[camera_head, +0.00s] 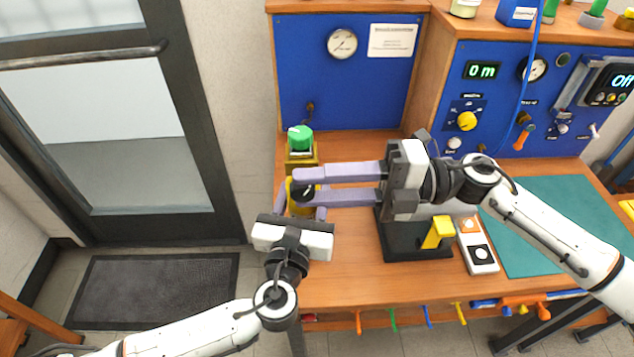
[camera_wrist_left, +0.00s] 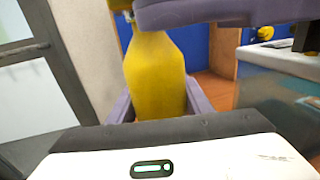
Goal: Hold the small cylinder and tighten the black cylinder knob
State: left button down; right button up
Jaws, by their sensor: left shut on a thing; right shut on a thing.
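The small yellow cylinder (camera_head: 296,207) stands near the left edge of the wooden bench, mostly hidden under my right gripper's fingers. It fills the middle of the left wrist view (camera_wrist_left: 155,80) and looks upright. My left gripper (camera_head: 300,203) reaches it from the front and is shut on it, one finger on each side. The black knob (camera_head: 304,193) sits at the top of the yellow cylinder. My right gripper (camera_head: 303,185) comes in from the right, with its long purple fingers shut around the knob. Exactly where the fingers touch the knob is hard to see.
A green-topped part (camera_head: 299,138) on a yellowish base stands just behind the cylinder. A black stand (camera_head: 418,246) with a yellow piece and a white button box (camera_head: 478,250) lie right, under my right arm. A teal mat (camera_head: 560,215) lies further right. Blue instrument panels (camera_head: 300,70) rise behind.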

jog(key=shift+s, duration=0.1)
dwell(0.3)
jog(key=o, duration=1)
jog(key=shift+o, duration=0.2)
jog(key=d, duration=1.2)
